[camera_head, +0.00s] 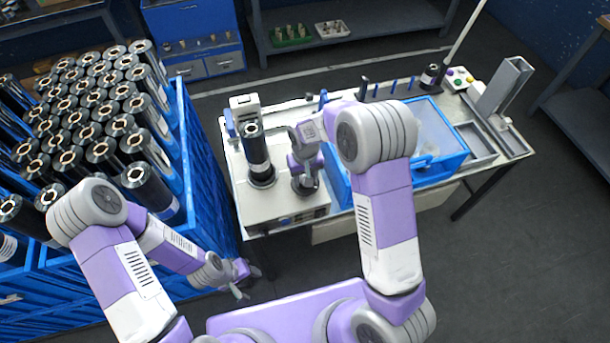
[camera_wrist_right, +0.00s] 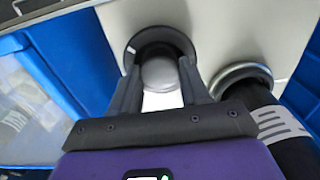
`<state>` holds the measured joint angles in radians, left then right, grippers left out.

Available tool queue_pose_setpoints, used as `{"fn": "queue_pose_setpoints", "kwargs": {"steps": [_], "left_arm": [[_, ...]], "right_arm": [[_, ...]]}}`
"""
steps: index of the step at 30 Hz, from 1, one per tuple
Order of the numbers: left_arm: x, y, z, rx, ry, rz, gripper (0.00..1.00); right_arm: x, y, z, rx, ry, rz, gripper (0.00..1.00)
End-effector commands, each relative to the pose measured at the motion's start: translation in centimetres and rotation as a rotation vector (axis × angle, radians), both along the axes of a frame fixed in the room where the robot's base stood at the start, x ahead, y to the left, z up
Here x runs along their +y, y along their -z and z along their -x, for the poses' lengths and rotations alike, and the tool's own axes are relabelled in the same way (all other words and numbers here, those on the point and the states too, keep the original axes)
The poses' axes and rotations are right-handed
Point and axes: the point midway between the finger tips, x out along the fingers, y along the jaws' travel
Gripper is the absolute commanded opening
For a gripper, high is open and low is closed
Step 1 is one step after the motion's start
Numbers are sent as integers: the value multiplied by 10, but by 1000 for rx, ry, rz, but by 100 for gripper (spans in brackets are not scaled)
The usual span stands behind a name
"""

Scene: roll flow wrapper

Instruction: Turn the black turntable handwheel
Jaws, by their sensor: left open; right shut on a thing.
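The black turntable handwheel (camera_head: 306,187) is on the pale machine top, mostly hidden under my right gripper (camera_head: 305,172). In the right wrist view it shows as a dark round rim (camera_wrist_right: 150,36) with a grey rounded middle between the fingers. My right gripper (camera_wrist_right: 158,84) points down and is shut on the handwheel, one finger on each side. A black film roll (camera_head: 255,150) stands upright on the round turntable beside it; its dark side also shows in the right wrist view (camera_wrist_right: 290,140). My left gripper (camera_head: 240,280) is open and empty, low in front of the blue crate.
A blue crate (camera_head: 205,165) full of upright black rolls stands at the left. A metal chute (camera_head: 503,88) and a button box (camera_head: 459,78) stand at the far right. Floor right of the table is clear.

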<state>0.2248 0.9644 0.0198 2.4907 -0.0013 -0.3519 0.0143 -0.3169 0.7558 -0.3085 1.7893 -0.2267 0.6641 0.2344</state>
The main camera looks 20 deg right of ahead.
Motion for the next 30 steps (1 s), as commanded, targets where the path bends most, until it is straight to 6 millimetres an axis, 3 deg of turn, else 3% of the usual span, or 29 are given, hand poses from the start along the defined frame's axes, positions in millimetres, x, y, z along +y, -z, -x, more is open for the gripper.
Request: {"fn": "queue_pose_setpoints", "kwargs": {"steps": [9,26,27,30], "left_arm": [[0,0,0,0,0,0,43],[0,0,0,0,0,0,43],[0,0,0,0,0,0,43],[0,0,0,0,0,0,43]], "right_arm": [[0,0,0,-1,-129,0,15],[0,0,0,-1,-158,0,15],[0,0,0,-1,-158,0,49],[0,0,0,-1,-158,0,64]]}}
